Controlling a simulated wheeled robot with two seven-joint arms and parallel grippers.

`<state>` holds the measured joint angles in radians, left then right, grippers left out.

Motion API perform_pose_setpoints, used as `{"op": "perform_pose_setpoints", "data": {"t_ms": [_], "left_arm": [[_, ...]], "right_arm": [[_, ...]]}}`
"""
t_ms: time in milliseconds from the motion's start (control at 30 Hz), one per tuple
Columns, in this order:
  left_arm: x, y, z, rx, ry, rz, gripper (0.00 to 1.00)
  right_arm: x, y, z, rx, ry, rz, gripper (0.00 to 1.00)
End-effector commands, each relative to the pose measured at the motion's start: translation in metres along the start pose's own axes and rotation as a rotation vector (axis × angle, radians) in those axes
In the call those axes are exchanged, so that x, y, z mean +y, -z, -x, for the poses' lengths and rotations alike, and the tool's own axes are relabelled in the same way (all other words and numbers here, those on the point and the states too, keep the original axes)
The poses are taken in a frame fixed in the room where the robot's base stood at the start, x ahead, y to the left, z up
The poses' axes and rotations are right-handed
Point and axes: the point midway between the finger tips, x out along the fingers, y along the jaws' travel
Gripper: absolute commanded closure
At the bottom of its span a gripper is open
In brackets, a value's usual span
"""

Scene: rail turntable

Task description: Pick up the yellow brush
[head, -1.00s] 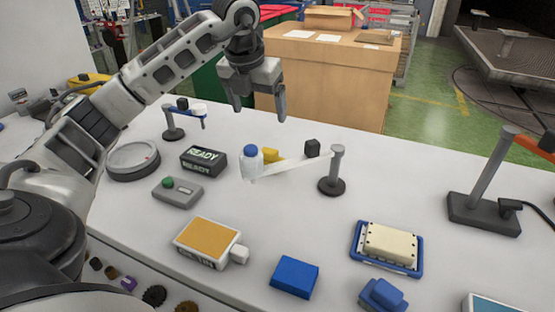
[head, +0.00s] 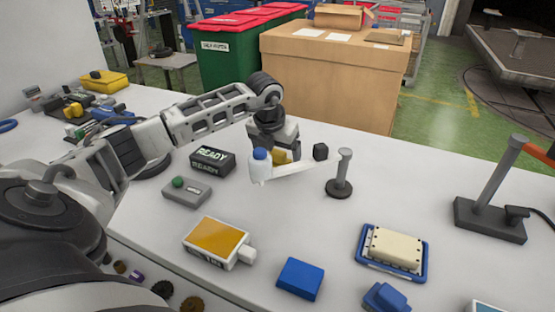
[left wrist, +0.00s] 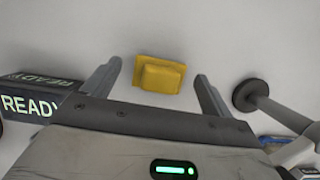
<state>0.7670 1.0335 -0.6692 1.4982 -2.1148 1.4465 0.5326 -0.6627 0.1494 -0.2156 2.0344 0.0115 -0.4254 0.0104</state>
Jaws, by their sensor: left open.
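The yellow brush (head: 280,157) lies on the white table, partly hidden behind a white arm with a blue-capped bottle in the head view. In the left wrist view the yellow brush (left wrist: 160,76) shows as a yellow block with a raised middle, between my two finger tips. My left gripper (head: 274,146) points down over the brush, with its fingers partly hidden in the head view. In the left wrist view my left gripper (left wrist: 158,70) is open, with a gap on each side of the brush. My right gripper is not in view.
The black READY box (head: 212,160) stands left of the brush. A blue-capped bottle (head: 260,165) is in front of it, and a grey post (head: 341,175) stands to the right. An orange-topped box (head: 216,241) and a blue block (head: 300,278) lie nearer the front edge.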

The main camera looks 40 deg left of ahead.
Motion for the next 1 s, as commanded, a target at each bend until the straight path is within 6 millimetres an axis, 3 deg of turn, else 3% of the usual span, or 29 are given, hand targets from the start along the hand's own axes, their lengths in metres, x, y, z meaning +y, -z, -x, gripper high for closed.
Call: {"op": "perform_pose_setpoints", "data": {"t_ms": [300, 467, 500, 800, 1000], "left_arm": [[0.0, 0.0, -0.007, 0.0, 0.0, -0.001, 0.17], [0.0, 0.0, -0.007, 0.0, 0.0, 0.0, 0.62], [0.0, 0.0, -0.007, 0.0, 0.0, 0.0, 0.64], [0.0, -0.002, -0.003, -0.003, 0.001, 0.0, 0.64], [0.0, -0.012, 0.027, -0.009, 0.001, 0.001, 0.64]], "right_arm": [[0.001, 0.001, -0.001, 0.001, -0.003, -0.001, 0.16], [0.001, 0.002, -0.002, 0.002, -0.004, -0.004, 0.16], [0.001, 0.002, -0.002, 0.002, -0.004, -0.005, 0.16], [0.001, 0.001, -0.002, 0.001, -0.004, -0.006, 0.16], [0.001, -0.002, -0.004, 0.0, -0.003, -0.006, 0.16]]}}
